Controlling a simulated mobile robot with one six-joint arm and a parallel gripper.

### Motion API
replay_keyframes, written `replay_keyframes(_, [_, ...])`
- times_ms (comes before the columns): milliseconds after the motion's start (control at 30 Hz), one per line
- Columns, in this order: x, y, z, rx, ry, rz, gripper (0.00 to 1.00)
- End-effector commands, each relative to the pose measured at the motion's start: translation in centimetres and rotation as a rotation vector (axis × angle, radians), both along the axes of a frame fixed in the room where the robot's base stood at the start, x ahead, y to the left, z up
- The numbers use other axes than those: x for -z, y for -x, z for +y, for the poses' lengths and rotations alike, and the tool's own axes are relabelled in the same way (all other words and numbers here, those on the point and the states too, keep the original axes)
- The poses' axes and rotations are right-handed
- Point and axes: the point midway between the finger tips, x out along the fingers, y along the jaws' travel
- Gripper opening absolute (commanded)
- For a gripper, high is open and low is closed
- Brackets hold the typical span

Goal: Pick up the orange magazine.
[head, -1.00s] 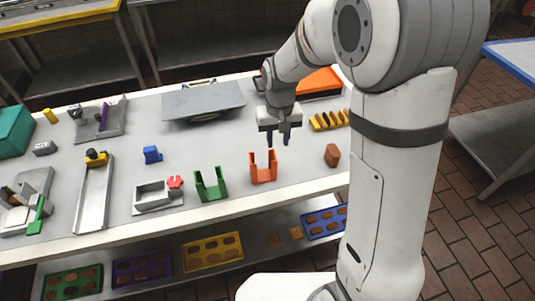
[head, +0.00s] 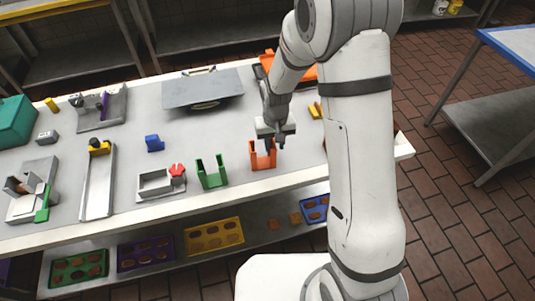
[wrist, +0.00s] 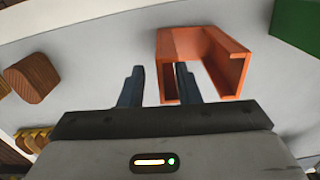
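The orange magazine (head: 262,162) is a U-shaped upright holder near the front edge of the table. In the wrist view it (wrist: 208,42) appears at upper centre, with its open side toward my gripper. My gripper (head: 274,145) is just above and at the right arm of the magazine in the head view. In the wrist view my gripper (wrist: 159,68) is open. One side wall of the magazine shows between its two fingers, with one finger over the gap inside. I cannot tell whether either finger touches it.
A green holder (head: 211,173) stands left of the magazine, and a grey fixture with a red part (head: 160,184) beyond it. A brown block (wrist: 36,78) and a yellow rack (head: 315,111) are on the opposite side.

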Motion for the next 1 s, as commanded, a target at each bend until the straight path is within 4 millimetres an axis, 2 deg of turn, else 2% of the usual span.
replay_keyframes(67, [-0.01,0.0,0.02,0.0,0.0,0.0,0.29])
replay_keyframes(433, [-0.04,0.0,0.06,-0.001,0.0,0.0,0.0])
replay_keyframes(1000, [-0.08,-0.01,0.11,-0.002,0.0,-0.001,0.0])
